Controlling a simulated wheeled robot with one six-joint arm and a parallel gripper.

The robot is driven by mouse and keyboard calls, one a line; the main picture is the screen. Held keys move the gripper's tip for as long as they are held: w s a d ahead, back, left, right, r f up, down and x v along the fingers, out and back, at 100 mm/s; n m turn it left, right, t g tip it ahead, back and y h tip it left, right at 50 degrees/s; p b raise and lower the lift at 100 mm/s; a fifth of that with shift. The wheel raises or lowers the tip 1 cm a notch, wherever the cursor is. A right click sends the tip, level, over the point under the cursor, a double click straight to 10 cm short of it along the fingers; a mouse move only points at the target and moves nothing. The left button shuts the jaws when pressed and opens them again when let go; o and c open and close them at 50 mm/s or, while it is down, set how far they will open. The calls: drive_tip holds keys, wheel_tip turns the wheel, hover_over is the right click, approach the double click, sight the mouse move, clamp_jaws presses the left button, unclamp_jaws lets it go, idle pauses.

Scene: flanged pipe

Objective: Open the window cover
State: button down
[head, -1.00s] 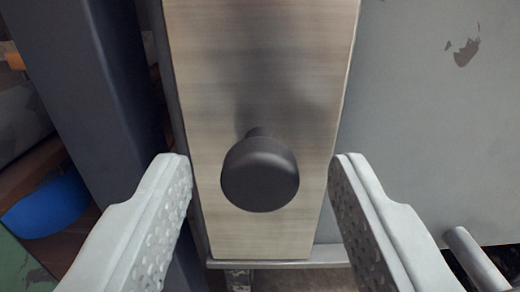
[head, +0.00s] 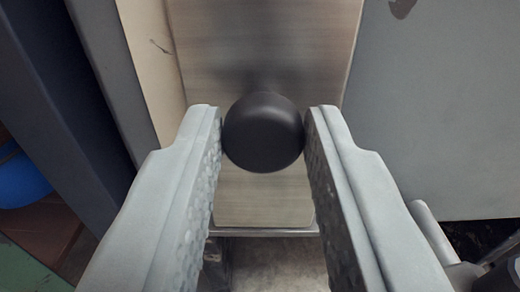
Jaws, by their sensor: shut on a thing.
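The window cover (head: 265,200) is a brushed metal plate, upright in the upper middle of the head view. A round black knob (head: 262,135) sticks out from its lower part. My gripper (head: 264,128) is shut on the knob, one pale grey finger on each side. A pale beige strip (head: 152,70) with a dark scratch shows along the cover's left edge. The cover's upper end is out of the picture.
A grey panel (head: 440,120) fills the right side. Dark blue-grey uprights (head: 55,130) stand at the left, with a blue object (head: 20,180) beyond them. A grey cylindrical bar (head: 432,228) is at the lower right.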

drive_tip(key=shift+s+d, duration=0.1)
drive_tip(key=shift+d, duration=1.95)
drive_tip(key=c, duration=1.1)
unclamp_jaws()
drive_tip(key=shift+c, duration=0.2)
drive_tip(key=shift+s, duration=0.1)
drive_tip(key=s, duration=1.7)
drive_tip(key=shift+a, duration=0.3)
drive_tip(key=shift+s, duration=0.1)
